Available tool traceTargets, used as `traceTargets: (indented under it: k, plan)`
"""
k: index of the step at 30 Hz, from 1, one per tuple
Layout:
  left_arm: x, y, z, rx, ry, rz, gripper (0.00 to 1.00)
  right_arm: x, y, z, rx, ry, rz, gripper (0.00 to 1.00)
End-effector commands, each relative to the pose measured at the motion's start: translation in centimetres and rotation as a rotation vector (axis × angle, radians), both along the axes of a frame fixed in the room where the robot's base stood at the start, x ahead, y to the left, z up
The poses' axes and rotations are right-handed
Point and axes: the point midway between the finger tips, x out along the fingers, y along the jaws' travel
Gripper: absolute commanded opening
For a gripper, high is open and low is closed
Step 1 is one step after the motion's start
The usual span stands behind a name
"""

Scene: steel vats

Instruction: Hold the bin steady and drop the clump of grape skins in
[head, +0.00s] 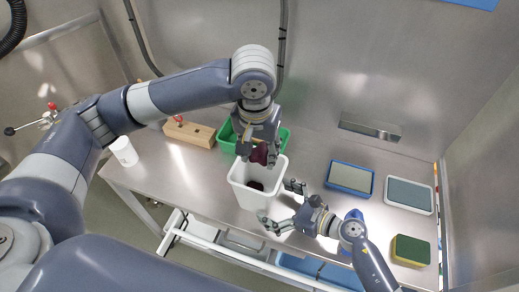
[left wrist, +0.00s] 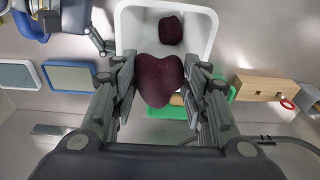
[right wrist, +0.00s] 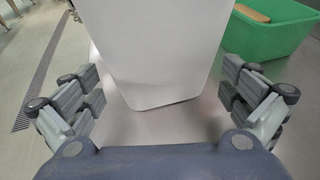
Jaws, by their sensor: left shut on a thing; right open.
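A white bin (head: 247,200) stands on the steel bench; it fills the upper middle of the right wrist view (right wrist: 160,60). My left gripper (head: 262,148) is shut on a dark maroon clump of grape skins (left wrist: 158,82), held above the bin's far side, close to the rim in the left wrist view. Another dark clump (left wrist: 171,30) lies inside the bin; it also shows in the head view (head: 255,185). My right gripper (right wrist: 160,88) is open at the bin's near right side, one finger on either side of it with gaps showing. Contact with the bin cannot be seen.
A green tub (head: 285,138) stands just behind the bin. A wooden block with a red knob (head: 190,134) and a white cup (head: 124,151) are to the left. A blue tray (head: 350,178), a grey-and-white tray (head: 409,195) and a green-yellow sponge (head: 411,250) are to the right.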

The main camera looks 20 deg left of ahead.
Motion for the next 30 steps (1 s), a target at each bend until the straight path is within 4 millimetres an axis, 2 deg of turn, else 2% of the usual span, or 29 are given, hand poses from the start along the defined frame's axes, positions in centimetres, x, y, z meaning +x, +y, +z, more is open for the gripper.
traceTargets:
  k: [3,9,21,22,24,30]
  plan:
    - [0.0,0.0,0.0,0.0,0.0,0.0,0.23,0.5,1.6,-0.5,0.0,0.001,0.0,1.0]
    - [0.0,0.0,0.0,0.0,0.0,0.0,0.23,1.0,3.2,-1.0,0.0,0.001,0.0,1.0]
    - [0.0,0.0,0.0,0.0,0.0,0.0,0.23,1.1,3.7,-1.2,0.0,0.001,0.0,1.0]
    - [0.0,0.0,0.0,0.0,0.0,0.0,0.23,1.1,3.7,-1.2,0.0,0.001,0.0,0.98]
    - [0.0,0.0,0.0,0.0,0.0,0.0,0.23,1.1,3.7,-1.2,0.0,0.001,0.0,0.83]
    - [0.0,0.0,0.0,0.0,0.0,0.0,0.23,1.1,3.7,-1.2,0.0,0.001,0.0,0.81]
